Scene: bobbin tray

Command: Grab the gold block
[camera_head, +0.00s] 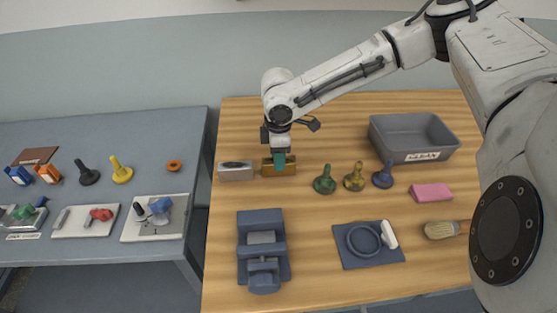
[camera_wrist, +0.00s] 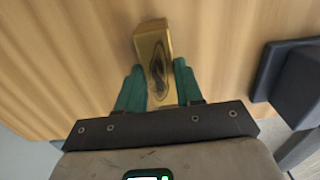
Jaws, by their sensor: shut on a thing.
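The gold block (camera_head: 289,168) lies on the wooden table, just right of a silver-grey block (camera_head: 236,172). My gripper (camera_head: 279,160) reaches down over it from above, with its teal fingers at the block. In the wrist view the gold block (camera_wrist: 155,62) sits between the two teal fingers of my gripper (camera_wrist: 160,85), one on each side. The gripper is shut on it. A dark oval mark shows on the block's face. Whether the block touches the table or is slightly raised is hard to tell.
A grey bin (camera_head: 412,158) stands at the back right. Green, gold and blue pawn-like pieces (camera_head: 354,178) stand right of the gripper. A blue fixture (camera_head: 262,247) and a blue mat with a ring (camera_head: 345,258) are in front. A grey side table (camera_head: 150,130) stands at left.

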